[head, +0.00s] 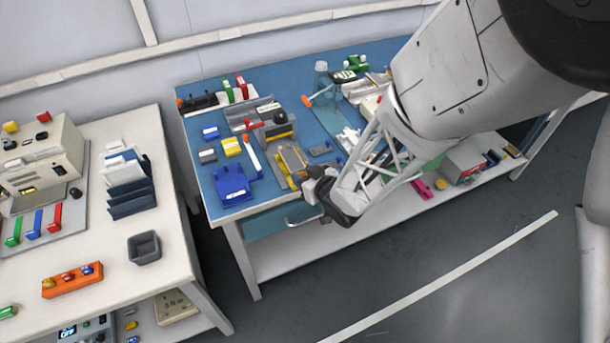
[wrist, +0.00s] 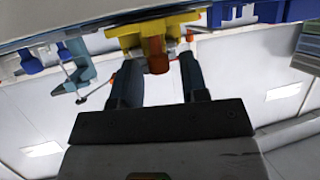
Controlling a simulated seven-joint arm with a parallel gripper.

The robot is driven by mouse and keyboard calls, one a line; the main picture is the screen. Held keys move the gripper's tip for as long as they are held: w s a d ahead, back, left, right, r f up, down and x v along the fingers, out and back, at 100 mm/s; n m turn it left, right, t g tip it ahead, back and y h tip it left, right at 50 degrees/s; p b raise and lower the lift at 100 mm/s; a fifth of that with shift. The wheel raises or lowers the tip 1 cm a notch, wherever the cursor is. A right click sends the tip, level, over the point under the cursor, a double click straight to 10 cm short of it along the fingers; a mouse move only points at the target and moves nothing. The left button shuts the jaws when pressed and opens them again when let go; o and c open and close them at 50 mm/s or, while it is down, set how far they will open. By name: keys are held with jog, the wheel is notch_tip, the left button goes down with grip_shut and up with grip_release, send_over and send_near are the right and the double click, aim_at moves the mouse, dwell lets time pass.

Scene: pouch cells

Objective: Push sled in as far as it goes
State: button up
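The sled (head: 284,172) appears to be the yellow-edged part in the grey fixture (head: 281,130) near the front edge of the blue bench top. In the wrist view a yellow part (wrist: 125,29) with an orange-red stub (wrist: 156,55) shows at the top, under the bench-coloured surface. My gripper (head: 312,184) is at the front edge, just right of the sled's near end. In the wrist view my gripper (wrist: 163,75) has its two dark fingers apart, with a gap between them. The stub lies just beyond or between the fingertips; contact cannot be told.
A blue tray (head: 232,184) lies left of the fixture, with yellow (head: 231,147) and blue blocks behind it. A drawer handle (head: 304,220) sticks out below the front edge. A bottle (head: 321,76) stands at the back.

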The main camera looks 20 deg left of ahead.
aim_at(291, 161)
grip_shut()
jog(key=shift+w+a, duration=1.6)
jog(key=shift+o, duration=0.8)
grip_release()
jog(key=shift+d, duration=0.1)
